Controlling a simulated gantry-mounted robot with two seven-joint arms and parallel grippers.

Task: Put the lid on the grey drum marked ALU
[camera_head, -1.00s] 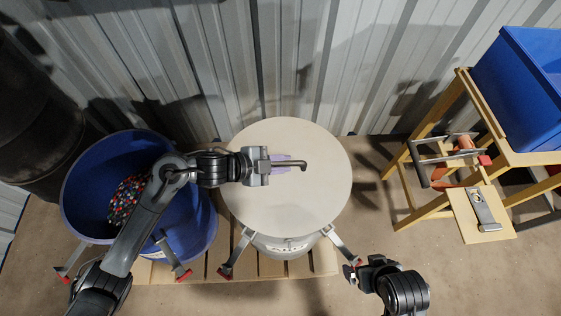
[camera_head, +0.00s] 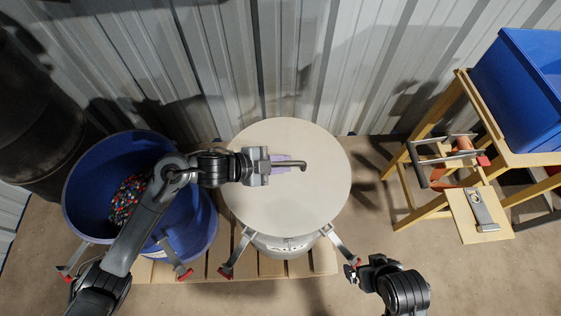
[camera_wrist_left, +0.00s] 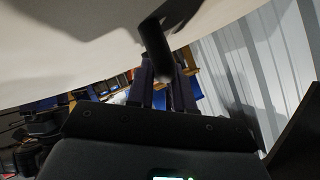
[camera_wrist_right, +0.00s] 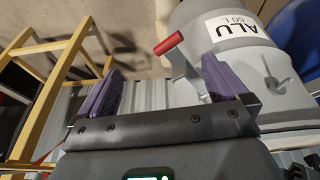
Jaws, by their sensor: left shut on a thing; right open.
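The lid (camera_head: 290,205) is a pale round disc with a dark bent handle (camera_head: 304,165). It lies over the top of the grey drum (camera_head: 285,243); I cannot tell whether it touches the rim. My left gripper (camera_head: 284,164) is shut on the handle; the left wrist view shows the handle (camera_wrist_left: 154,38) at its fingers, with the pale lid surface (camera_wrist_left: 50,45) close by. My right gripper (camera_wrist_right: 160,85) is open and empty, low beside the drum. The right wrist view shows the drum's label (camera_wrist_right: 240,28) reading ALU 60 L. The drum's rim is hidden under the lid.
Clamp levers with red tips (camera_head: 226,272) stick out from the drum's front, one near my right gripper. A blue drum (camera_head: 190,235) with coloured granules stands left. A wooden stand (camera_head: 425,130) with a blue bin (camera_head: 525,90) stands right. A corrugated wall (camera_head: 290,60) closes the back.

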